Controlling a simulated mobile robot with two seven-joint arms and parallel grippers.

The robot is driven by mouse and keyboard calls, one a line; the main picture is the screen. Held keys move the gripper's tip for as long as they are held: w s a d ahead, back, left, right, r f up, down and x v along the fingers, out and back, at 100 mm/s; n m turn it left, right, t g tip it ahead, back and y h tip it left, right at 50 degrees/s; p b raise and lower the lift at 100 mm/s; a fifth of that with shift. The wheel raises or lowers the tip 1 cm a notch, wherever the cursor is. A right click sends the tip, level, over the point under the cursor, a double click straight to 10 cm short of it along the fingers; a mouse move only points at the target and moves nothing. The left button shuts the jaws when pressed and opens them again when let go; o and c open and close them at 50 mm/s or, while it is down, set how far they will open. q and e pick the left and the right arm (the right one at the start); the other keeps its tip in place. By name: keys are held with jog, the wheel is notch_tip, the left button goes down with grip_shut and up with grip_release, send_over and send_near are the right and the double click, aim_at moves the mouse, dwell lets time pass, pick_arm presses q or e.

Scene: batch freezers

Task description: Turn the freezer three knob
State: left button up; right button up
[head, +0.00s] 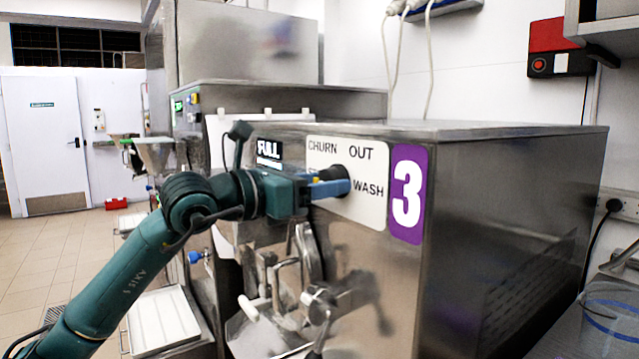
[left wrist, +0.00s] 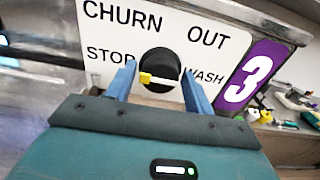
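The freezer three knob (head: 333,173) is round and black, on a white dial plate (head: 372,208) marked CHURN, OUT, STOP and WASH. In the left wrist view the knob (left wrist: 158,66) has a yellow marker whose bright end is on the left, the STOP side. My left gripper (head: 334,188) is at the dial. Its two blue fingers (left wrist: 159,78) stand apart on either side of the knob, with a small gap seeming to show at each side. In the head view the gripper partly hides the knob and the STOP label. My right gripper is not in view.
The steel freezer (head: 515,220) carries a purple number 3 sign (head: 407,194) right of the dial. Below the dial are a steel dispensing spout and handle (head: 318,300). Another machine stands behind. Open tiled floor (head: 40,260) lies at the left.

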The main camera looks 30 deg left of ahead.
pick_arm(q)
jog(key=c, duration=0.7)
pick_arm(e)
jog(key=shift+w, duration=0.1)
